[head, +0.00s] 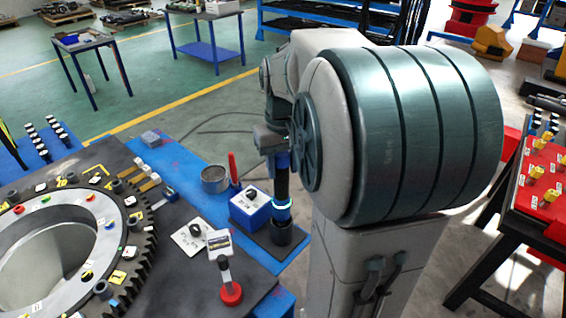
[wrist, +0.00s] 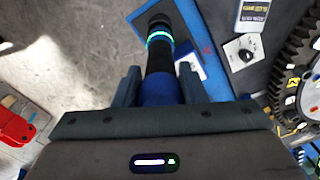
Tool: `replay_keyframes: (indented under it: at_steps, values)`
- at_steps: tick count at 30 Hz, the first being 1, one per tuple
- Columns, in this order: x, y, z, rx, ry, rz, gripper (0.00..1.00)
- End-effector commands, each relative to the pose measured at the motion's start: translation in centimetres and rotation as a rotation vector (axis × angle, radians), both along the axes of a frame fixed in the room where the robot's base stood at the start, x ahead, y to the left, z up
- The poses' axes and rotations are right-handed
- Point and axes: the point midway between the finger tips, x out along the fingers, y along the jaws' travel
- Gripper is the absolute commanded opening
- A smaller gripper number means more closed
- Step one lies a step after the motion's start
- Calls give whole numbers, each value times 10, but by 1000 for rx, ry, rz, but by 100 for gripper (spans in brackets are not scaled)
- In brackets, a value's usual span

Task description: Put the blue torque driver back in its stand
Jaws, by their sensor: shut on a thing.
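My gripper (wrist: 157,88) is shut on the blue torque driver (wrist: 160,92), with one finger on each side of its blue body. In the head view my gripper (head: 279,156) holds the driver (head: 282,185) roughly upright, its glowing ring low on the black shaft. Below the ring is a wider black cylindrical end (head: 281,233), over or on a dark mat at the blue table's edge. I cannot tell whether this end is the driver's own tip or a stand cup around it. No separate empty stand is clear.
A blue box with a white top (head: 250,205) stands close left of the driver. A grey round tin (head: 214,179) and a red-handled tool (head: 233,168) are behind it. A large gear ring (head: 80,240) fills the table's left. Open floor lies behind.

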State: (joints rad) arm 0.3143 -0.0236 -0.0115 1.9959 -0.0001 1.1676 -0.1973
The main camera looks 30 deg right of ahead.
Motion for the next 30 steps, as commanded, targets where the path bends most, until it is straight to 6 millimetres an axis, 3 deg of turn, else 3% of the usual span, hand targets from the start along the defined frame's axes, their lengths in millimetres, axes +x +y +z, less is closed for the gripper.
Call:
replay_keyframes:
  at_steps: [30]
  values:
    - [1, 0, -36, -1, -3, 0, 0]
